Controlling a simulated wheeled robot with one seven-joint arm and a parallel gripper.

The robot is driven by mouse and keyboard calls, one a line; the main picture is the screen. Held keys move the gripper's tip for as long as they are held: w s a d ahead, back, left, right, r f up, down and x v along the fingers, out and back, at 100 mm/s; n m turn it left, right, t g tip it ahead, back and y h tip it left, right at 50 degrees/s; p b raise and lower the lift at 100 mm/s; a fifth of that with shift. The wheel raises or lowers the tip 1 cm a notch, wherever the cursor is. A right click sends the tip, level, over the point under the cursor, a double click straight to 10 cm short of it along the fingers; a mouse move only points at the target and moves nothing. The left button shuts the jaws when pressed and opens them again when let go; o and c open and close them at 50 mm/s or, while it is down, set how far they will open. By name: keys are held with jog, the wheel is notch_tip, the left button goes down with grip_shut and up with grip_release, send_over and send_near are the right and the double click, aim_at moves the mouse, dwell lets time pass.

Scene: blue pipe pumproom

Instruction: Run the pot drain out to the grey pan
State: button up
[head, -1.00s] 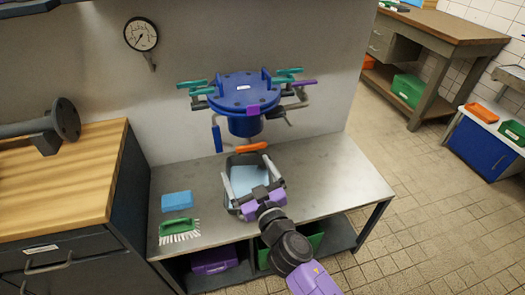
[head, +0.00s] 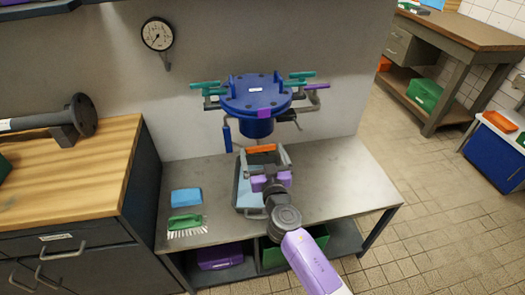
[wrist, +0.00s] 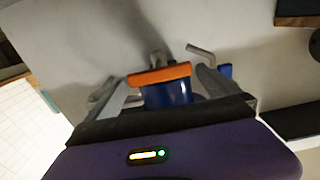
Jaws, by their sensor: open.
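The blue pot (head: 256,93) with a flanged lid is mounted at the wall above the bench. An orange handle (head: 261,148) shows under it, and also in the wrist view (wrist: 159,73), lying crosswise in front of the pot's blue lower part (wrist: 168,93). My gripper (head: 263,157) is open, its fingers (wrist: 161,84) pointing at the handle, one near each end; I cannot tell whether they touch it. The grey pan (head: 238,190) with a light blue inside stands on the bench below, partly hidden by my gripper and wrist.
A blue sponge (head: 186,197) and a green brush (head: 187,223) lie on the bench (head: 340,180) at left. Teal and purple clamp handles (head: 317,86) and a blue lever (head: 228,138) stick out around the pot. The bench's right part is clear.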

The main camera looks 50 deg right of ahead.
jog(key=shift+w+d, duration=0.2)
jog(key=shift+w, duration=0.05)
jog(key=c, duration=1.1)
